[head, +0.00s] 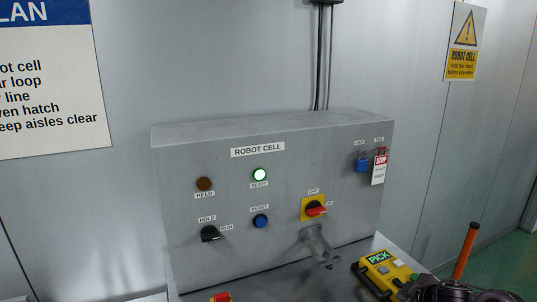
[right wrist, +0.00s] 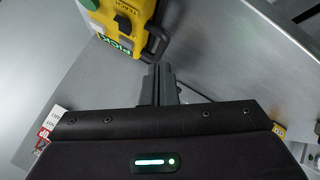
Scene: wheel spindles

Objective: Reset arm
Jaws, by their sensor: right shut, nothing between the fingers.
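A grey control box marked ROBOT CELL (head: 231,170) stands against the wall in the head view. The blue RESET button (head: 260,221) is on its front, below a lit green lamp (head: 260,174). A brown HELD lamp (head: 204,184) looks unlit. The black HOLD/RUN selector (head: 210,233) sits lower left. My right gripper (head: 408,289) is dark and mostly cut off at the lower right, beside the yellow pendant. In the right wrist view its fingers (right wrist: 160,86) are together and empty, near the pendant's corner. My left gripper is not visible.
The yellow PICK pendant (head: 384,272) lies on the grey shelf, also in the right wrist view (right wrist: 108,28). A red switch (head: 316,209), a metal bracket (head: 317,243), a blue padlock (head: 362,161) and a STOP tag (head: 379,170) are on the box. An orange handle (head: 465,250) rises at right.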

